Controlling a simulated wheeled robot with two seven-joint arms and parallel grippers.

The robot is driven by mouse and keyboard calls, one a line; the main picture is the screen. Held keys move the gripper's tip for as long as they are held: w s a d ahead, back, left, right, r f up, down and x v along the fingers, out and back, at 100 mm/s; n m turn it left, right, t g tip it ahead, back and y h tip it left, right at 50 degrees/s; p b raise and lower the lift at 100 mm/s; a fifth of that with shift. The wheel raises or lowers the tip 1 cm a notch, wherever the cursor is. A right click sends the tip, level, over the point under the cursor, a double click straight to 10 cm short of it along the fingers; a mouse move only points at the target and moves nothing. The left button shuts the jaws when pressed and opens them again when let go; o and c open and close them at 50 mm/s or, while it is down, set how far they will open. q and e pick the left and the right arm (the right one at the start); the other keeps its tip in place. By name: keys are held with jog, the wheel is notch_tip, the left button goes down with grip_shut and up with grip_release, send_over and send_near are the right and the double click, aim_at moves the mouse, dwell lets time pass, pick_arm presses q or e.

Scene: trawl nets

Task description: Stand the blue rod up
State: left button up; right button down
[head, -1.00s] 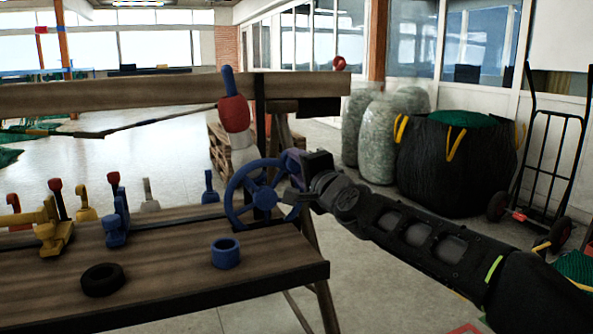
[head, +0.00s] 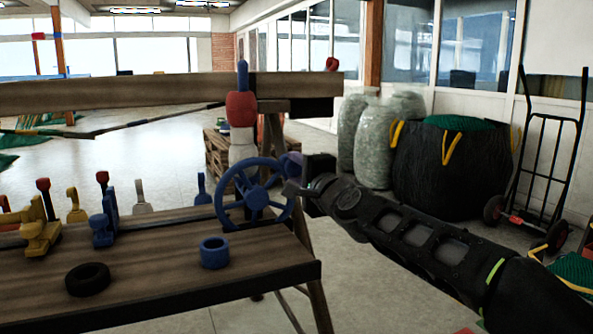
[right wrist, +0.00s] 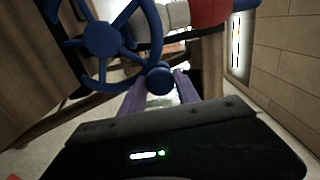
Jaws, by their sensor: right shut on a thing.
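The blue rod (head: 242,74) sticks up from a red collar (head: 240,108) over a white lower section (head: 241,147), behind the long timber beam's front line. It looks close to upright in the head view. A blue handwheel (head: 257,197) stands at the bench's right end; it also shows in the right wrist view (right wrist: 99,38). My right gripper (head: 291,183) is shut on the wheel's round blue knob (right wrist: 160,78), which sits between its purple fingers. The red collar (right wrist: 209,12) shows at the top of the wrist view. My left gripper is out of view.
The wooden bench (head: 170,290) holds a blue ring (head: 215,252), a black ring (head: 88,280) and several coloured levers. A timber beam (head: 120,92) crosses behind. Filled sacks (head: 375,140), a black bag (head: 450,175) and a hand truck (head: 550,150) stand at right.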

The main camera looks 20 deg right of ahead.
jog(key=shift+d+f, duration=0.1)
jog(key=shift+d, duration=0.05)
jog(key=c, duration=0.9)
grip_release()
jog(key=shift+s, duration=0.15)
jog(key=s, duration=0.7)
jog(key=shift+s+d, duration=0.2)
jog(key=shift+s, duration=0.05)
